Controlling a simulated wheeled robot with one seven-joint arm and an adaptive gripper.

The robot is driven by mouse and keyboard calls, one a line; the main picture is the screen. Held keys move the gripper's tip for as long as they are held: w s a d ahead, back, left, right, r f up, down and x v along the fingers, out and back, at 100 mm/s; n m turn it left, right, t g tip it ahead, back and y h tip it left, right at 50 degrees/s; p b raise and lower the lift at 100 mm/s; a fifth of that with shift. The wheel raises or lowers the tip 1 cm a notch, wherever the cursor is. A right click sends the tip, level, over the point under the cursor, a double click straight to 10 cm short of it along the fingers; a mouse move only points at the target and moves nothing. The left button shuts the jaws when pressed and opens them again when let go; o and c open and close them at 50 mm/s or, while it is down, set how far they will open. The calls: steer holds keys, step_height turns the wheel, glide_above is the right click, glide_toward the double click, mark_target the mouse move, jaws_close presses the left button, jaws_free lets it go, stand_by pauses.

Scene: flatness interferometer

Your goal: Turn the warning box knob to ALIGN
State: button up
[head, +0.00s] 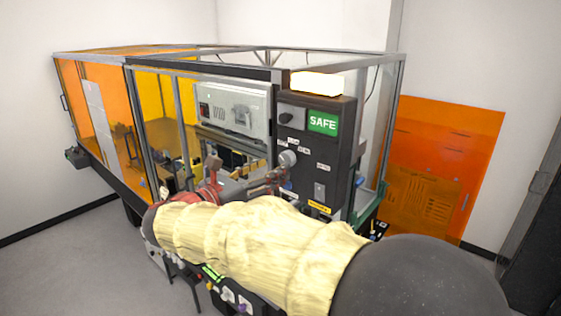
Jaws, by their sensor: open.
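The warning box (343,160) is a dark upright box on the front corner of the enclosure. It has a lit white lamp (316,84) on top and a green SAFE sign (323,122). Its round grey knob (288,158) sits on the lower left of the face, with small white labels around it. The label text is too small to read, so I cannot tell the knob's setting. My gripper (280,177) is open, close below and left of the knob. I cannot tell whether it touches the knob. My yellow-sleeved arm hides the area below.
The framed enclosure (160,62) has orange and clear panels, with a grey instrument unit (233,110) inside behind the window. An orange panel (440,165) stands at the right by the wall. Open floor (50,260) lies at the left.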

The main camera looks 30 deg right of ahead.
mark_target(285, 161)
steer(key=shift+p+x, duration=0.45)
steer(key=shift+x, duration=2.35)
steer(key=shift+c, duration=1.4)
steer(key=c, duration=0.8)
steer(key=shift+c, duration=0.4)
